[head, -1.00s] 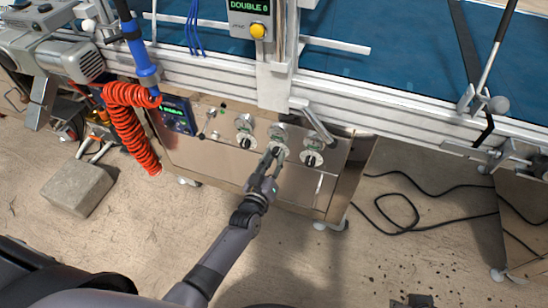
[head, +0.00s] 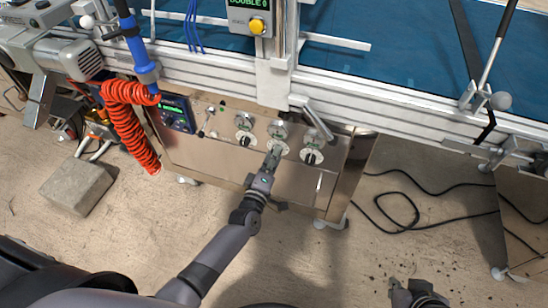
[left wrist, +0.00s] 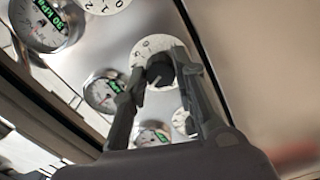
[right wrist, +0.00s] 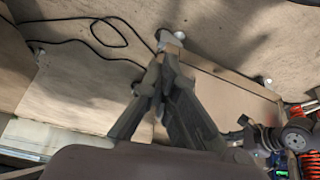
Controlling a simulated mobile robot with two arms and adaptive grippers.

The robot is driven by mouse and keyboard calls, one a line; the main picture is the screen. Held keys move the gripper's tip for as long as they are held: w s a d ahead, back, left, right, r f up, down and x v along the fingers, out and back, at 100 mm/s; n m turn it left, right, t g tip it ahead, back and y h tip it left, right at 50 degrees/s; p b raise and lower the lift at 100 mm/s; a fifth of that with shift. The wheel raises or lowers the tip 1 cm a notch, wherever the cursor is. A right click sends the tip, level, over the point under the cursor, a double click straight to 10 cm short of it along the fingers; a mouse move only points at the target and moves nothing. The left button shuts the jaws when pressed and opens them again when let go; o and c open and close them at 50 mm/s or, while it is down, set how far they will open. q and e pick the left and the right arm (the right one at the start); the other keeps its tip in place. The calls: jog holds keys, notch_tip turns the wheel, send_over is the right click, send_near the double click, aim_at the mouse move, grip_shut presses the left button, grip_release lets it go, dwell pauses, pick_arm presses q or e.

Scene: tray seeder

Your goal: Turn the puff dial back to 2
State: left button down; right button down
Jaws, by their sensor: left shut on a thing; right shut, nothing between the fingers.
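A row of three round white dials with black knobs sits on the steel front panel; their names are too small to read. My left gripper (head: 274,157) is shut on the black knob of the middle dial (head: 278,148). In the left wrist view the fingers (left wrist: 165,88) straddle this knob (left wrist: 159,70), and its white scale (left wrist: 146,50) shows partly behind them. A pale pointer mark shows on the knob, but I cannot tell which number it meets. My right gripper (head: 418,288) is low at the right, shut and empty; it also shows in the right wrist view (right wrist: 155,82).
The left dial (head: 244,139) and right dial (head: 312,157) flank the held one closely. Gauges sit above the dials. A small display box (head: 176,114), red coiled hose (head: 130,120) and metal lever (head: 318,124) are near. A black cable (head: 400,225) lies on the floor.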

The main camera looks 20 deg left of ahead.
pick_arm(q)
jog(key=shift+n, duration=0.8)
pick_arm(e)
jog(key=shift+w+a+r+t, duration=0.15)
jog(key=shift+w+r+t, duration=0.1)
jog(key=shift+w, duration=0.25)
jog(key=shift+w+a+r+t, duration=0.15)
jog(key=shift+w+t, duration=0.1)
jog(key=shift+w, duration=0.25)
pick_arm(q)
jog(key=c, duration=1.3)
grip_release()
jog(key=shift+s, duration=0.1)
pick_arm(e)
jog(key=shift+f, duration=0.1)
pick_arm(q)
jog(key=s, duration=1.2)
jog(key=shift+a, duration=0.25)
jog(key=shift+w, duration=0.1)
